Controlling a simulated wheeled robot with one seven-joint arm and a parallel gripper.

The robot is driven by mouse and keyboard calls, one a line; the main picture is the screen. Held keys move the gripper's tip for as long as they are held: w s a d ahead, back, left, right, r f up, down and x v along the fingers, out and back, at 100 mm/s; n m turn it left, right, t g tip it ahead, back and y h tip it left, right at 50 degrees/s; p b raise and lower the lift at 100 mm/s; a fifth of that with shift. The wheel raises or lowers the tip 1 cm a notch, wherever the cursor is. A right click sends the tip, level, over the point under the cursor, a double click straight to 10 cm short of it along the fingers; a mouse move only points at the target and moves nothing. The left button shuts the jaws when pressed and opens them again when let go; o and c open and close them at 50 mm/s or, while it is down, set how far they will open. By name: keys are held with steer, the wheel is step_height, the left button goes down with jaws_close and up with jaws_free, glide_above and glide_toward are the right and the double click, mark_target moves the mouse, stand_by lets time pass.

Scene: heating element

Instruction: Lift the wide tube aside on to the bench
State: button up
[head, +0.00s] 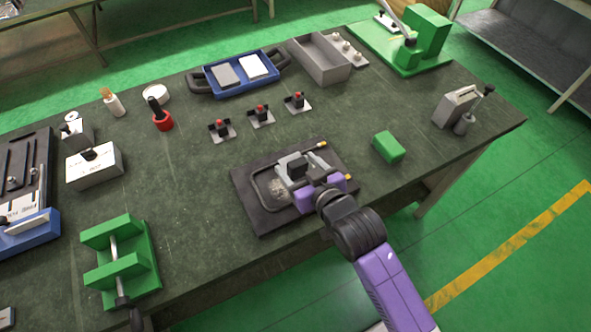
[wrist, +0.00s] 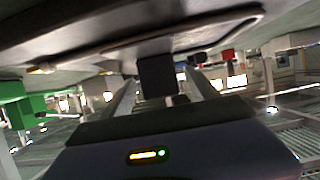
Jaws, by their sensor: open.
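The wide tube (head: 259,190) looks like a thin dark bent loop lying on a dark square plate (head: 248,218) at the bench's front edge. Light tips show at the plate's right side. In the wrist view, the tube curves across the top (wrist: 225,18). My gripper (head: 292,170) is over the plate, inside or above the loop, with its metal fingers apart. It also shows in the wrist view (wrist: 160,90), with a dark block (wrist: 157,74) between or just beyond the fingers. My gripper hides part of the tube, and I cannot tell whether they touch.
A green block (head: 388,147) lies right of the plate. Several red-topped switches (head: 261,117) stand behind it. A green clamp (head: 120,262) is at the left front, and a blue tray (head: 238,76) is at the back. Bare bench (head: 195,195) lies left of the plate.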

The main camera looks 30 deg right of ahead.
mark_target(298, 163)
steer(key=shift+w+f, duration=0.1)
steer(key=shift+w, duration=0.05)
jaws_close()
stand_by(0.4)
step_height(298, 163, up, 20)
stand_by(0.5)
